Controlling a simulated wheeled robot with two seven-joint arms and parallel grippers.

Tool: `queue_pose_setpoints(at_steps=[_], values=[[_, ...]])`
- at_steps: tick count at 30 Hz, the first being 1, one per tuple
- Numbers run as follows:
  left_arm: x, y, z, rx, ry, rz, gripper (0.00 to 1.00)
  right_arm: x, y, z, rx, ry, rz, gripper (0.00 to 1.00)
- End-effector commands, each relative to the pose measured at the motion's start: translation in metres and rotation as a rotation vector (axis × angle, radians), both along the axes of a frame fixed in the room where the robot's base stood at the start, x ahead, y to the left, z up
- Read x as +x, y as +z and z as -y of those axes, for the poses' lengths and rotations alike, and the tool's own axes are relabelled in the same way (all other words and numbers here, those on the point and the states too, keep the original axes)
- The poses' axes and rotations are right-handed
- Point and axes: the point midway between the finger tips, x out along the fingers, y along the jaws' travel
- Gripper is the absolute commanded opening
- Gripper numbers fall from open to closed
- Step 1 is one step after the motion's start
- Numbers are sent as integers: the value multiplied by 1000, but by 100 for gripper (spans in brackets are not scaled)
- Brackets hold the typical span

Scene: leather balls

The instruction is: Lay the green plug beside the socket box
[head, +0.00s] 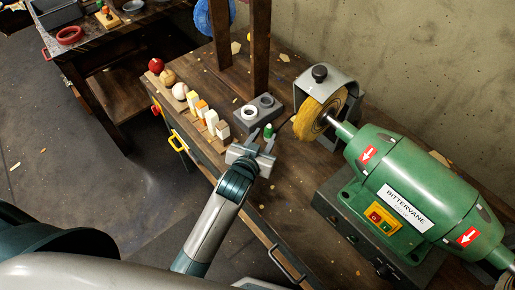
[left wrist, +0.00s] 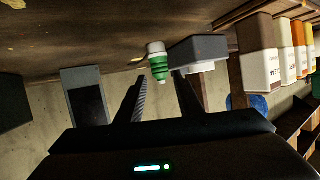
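The green plug (head: 268,131) stands on the bench by the near right corner of the grey socket box (head: 273,103). In the left wrist view, which looks upside down, the plug (left wrist: 158,64) has green ridges and a whitish end toward the bench. The socket box (left wrist: 198,48) is right of it there; I cannot tell if they touch. In the head view the box's top has two round sockets, one with a white ring. My left gripper (head: 256,143) is open and empty. Its fingers (left wrist: 157,88) point at the plug, which shows between their tips. My right gripper is out of view.
A wooden post frame (head: 258,45) stands behind the box. A green buffing machine (head: 405,180) with a yellow wheel (head: 310,120) fills the right side.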

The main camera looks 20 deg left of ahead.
Motion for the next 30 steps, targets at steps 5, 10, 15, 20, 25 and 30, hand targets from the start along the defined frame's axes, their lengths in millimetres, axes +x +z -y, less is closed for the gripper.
queue_pose_setpoints(at_steps=[5,10,15,20,25,30], values=[[-30,10,-2,-1,0,0,33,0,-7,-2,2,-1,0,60],[-49,18,-4,0,0,0,33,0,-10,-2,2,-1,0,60],[-58,22,-4,0,0,0,33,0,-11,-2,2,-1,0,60],[-59,23,-4,0,0,0,33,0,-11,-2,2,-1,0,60],[-59,23,-4,0,0,0,33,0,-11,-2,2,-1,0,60],[-59,23,-4,0,0,0,33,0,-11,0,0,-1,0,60]])
